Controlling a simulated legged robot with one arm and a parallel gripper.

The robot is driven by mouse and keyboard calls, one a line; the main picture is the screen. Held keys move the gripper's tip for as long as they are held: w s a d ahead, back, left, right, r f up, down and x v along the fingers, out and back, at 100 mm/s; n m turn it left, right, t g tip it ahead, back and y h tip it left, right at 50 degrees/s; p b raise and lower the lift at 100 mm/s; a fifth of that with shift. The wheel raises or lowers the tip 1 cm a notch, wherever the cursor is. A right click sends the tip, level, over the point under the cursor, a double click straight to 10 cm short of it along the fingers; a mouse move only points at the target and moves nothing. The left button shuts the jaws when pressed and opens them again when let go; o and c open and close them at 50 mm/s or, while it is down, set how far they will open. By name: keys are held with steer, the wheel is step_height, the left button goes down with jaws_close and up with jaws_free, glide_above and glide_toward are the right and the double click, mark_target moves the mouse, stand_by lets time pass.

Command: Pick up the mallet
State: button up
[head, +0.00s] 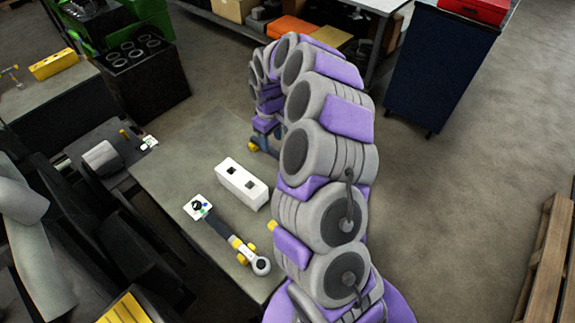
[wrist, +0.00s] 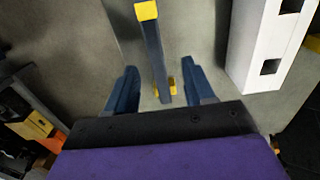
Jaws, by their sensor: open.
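A dark blue-grey bar with a yellow block at its upper end (wrist: 154,55) runs between my fingers in the wrist view. It appears to be the mallet; I cannot make out its head clearly. Small yellow pieces show beside its lower end. My gripper (wrist: 156,88) is open, with one blue finger on each side of the bar, and I see no clear contact. In the head view, my gripper (head: 262,144) is over the far right part of the grey bench (head: 185,163). My arm hides most of the bar there.
A white block with square holes (head: 241,184) stands beside the bar. A dark-handled tool with a ring end (head: 231,235) lies nearer on the bench. Black machinery (head: 105,160) borders the bench on the left. A blue cabinet (head: 435,65) stands at the back right; floor between is clear.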

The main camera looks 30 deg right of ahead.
mark_target(274, 151)
steer(key=f, duration=0.3)
steer(key=shift+d+f, duration=0.3)
steer(key=shift+f, duration=0.05)
steer(key=shift+d+f+b, duration=0.3)
steer(key=shift+d, duration=0.05)
steer(key=f, duration=0.2)
steer(key=a+f+b, duration=0.1)
steer(key=f, duration=0.1)
steer(key=shift+w+f+b, duration=0.15)
steer(key=shift+f+b, duration=0.15)
steer(key=shift+f, duration=0.05)
steer(key=shift+d, duration=0.2)
steer(key=shift+c, duration=0.4)
steer(key=shift+d, duration=0.15)
steer(key=c, duration=0.3)
steer(key=shift+a, duration=0.2)
jaws_close()
